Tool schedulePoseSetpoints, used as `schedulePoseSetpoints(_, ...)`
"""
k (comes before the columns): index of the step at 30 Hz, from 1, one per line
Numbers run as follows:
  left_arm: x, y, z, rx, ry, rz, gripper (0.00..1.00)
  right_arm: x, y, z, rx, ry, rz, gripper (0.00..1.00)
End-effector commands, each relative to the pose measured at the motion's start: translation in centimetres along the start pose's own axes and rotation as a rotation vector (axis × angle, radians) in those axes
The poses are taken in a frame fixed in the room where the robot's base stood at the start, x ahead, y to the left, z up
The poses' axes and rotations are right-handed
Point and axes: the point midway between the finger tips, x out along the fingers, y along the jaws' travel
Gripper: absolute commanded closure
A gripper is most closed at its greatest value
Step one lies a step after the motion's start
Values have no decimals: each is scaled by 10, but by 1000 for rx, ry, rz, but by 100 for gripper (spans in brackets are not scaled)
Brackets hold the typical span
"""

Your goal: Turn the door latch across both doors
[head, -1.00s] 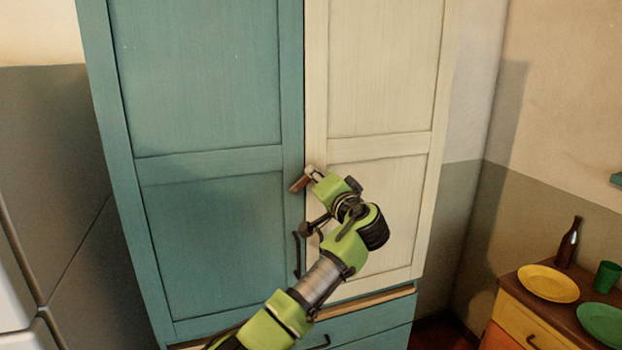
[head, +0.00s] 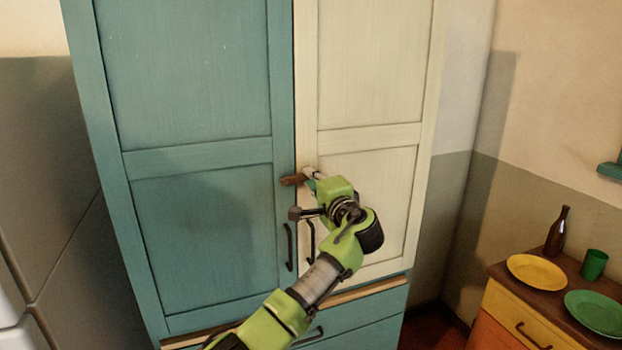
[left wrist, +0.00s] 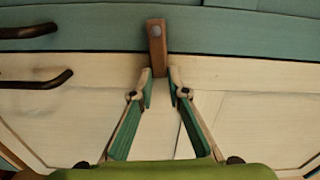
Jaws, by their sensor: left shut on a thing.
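The brown wooden latch (head: 293,180) is mounted on the teal left door (head: 200,220) near its inner edge. In the head view it lies nearly level, its free end towards the cream right door (head: 375,185). In the left wrist view the latch (left wrist: 156,42) shows a round grey pivot on the teal door and spans the seam onto the cream door. My left gripper (head: 310,176) is shut on the latch's free end, in front of the cream door. In the left wrist view the fingertips (left wrist: 161,82) flank that end. Both doors look closed. My right gripper is not in view.
Dark door handles (head: 289,247) hang below the latch, close to my left wrist. A teal drawer (head: 350,328) lies under the doors. At right, a low cabinet (head: 500,278) holds a yellow plate (head: 537,270), a green plate (head: 598,313), a bottle (head: 557,231) and a green cup (head: 594,264).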

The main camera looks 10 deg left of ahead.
Motion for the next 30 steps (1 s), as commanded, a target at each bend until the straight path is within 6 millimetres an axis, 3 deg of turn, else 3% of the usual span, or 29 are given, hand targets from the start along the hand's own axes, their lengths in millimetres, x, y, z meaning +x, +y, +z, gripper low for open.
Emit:
schedulePoseSetpoints(11,0,0,-1,4,2,0,100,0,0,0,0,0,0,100)
schedulePoseSetpoints(12,0,0,-1,4,2,0,80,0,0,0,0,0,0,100)
schedulePoseSetpoints(14,0,0,-1,4,2,0,68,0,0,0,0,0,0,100)
schedulePoseSetpoints(25,-2,0,0,3,1,0,68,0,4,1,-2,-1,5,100)
schedulePoseSetpoints(30,-17,2,-1,2,3,2,68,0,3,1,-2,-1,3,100)
